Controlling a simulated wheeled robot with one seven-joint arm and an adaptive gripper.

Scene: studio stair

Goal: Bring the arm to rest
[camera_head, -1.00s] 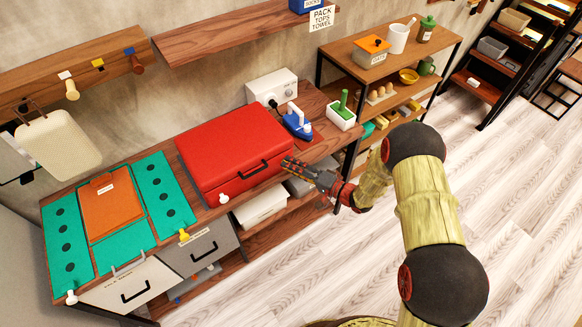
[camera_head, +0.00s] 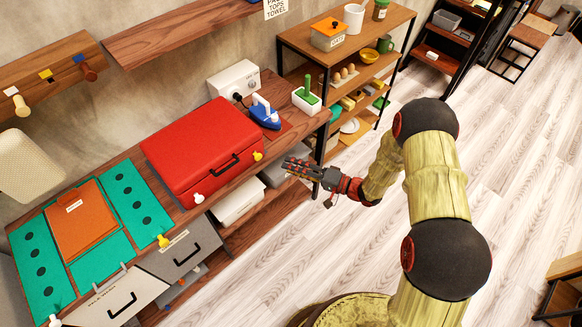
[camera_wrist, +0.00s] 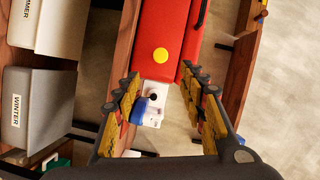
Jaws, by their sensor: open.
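My gripper (camera_head: 301,166) is open and empty in the head view. It hangs in front of the counter's front edge, to the right of the closed red suitcase (camera_head: 203,150). In the wrist view my gripper (camera_wrist: 172,88) shows its two fingers spread apart with nothing held between them. Beyond them in that view are the red suitcase (camera_wrist: 160,22) with a yellow round knob (camera_wrist: 160,55), and the blue iron (camera_wrist: 138,112) between the fingers' lines of sight.
The wooden counter (camera_head: 290,140) also bears the blue iron (camera_head: 264,112), a green-handled item in a white holder (camera_head: 307,98) and a teal mat (camera_head: 130,205) with an orange board. A shelf unit (camera_head: 385,22) stands behind right. The pale floor (camera_head: 330,245) is open.

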